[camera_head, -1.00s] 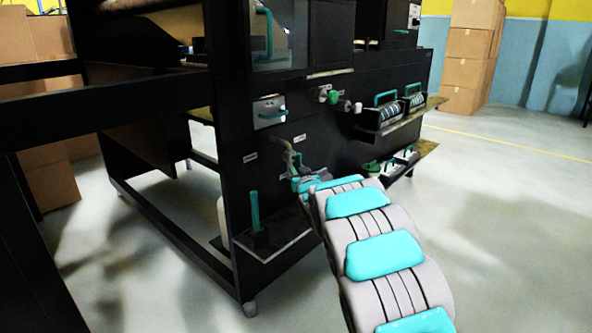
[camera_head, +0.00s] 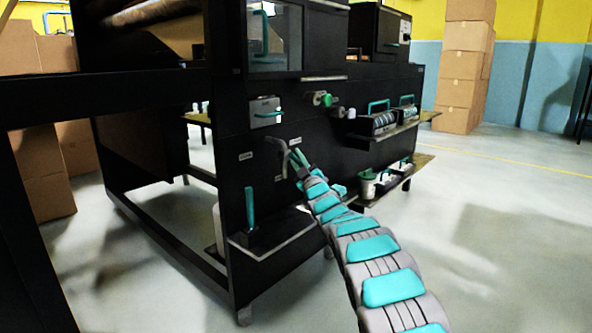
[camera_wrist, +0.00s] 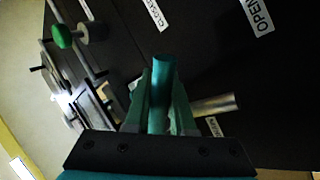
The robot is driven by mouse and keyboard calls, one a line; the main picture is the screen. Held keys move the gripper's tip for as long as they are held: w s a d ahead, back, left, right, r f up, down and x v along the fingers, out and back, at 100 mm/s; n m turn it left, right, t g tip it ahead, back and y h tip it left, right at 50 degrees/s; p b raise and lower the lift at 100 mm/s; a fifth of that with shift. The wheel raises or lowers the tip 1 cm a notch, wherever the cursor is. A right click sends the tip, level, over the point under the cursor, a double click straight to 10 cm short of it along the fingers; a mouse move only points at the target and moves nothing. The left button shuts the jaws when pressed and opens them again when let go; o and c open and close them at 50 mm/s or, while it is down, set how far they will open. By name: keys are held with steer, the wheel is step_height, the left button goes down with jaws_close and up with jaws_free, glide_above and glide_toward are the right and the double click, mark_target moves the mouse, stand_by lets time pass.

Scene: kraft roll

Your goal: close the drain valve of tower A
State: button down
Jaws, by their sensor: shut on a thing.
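The drain valve's teal handle (camera_wrist: 160,92) stands between the two green fingers of my gripper (camera_wrist: 161,100) in the wrist view. My gripper is shut on it. A grey metal stub (camera_wrist: 215,104) sticks out to the right behind the fingers. In the head view my gripper (camera_head: 298,158) is at the black machine's side panel, beside a grey bent valve part (camera_head: 279,147). An OPEN label (camera_wrist: 258,14) and a CLOSED label (camera_wrist: 155,12) show on the panel in the wrist view. The handle is mostly hidden in the head view.
A green knob (camera_head: 326,99) and a silver box with a teal handle (camera_head: 266,112) are above my gripper. Shelves with teal-handled items (camera_head: 376,124) stand right. A teal upright handle (camera_head: 250,206) is lower left.

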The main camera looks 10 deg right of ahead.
steer(key=shift+r+n+g+y+p, duration=0.5)
steer(key=shift+n+y, duration=1.05)
steer(key=shift+n, duration=0.7)
steer(key=shift+r+n+g+y+p, duration=0.3)
steer(key=shift+r+n+g+y, duration=0.25)
steer(key=shift+n+y, duration=1.3)
steer(key=shift+r+n+g+y+p, duration=0.55)
steer(key=shift+n+y, duration=0.65)
steer(key=shift+n, duration=1.4)
steer(key=shift+r+n+y, duration=0.1)
steer(key=shift+n+y, duration=0.2)
steer(key=shift+n, duration=0.2)
steer(key=c, duration=0.8)
jaws_free()
steer(key=shift+o, duration=0.2)
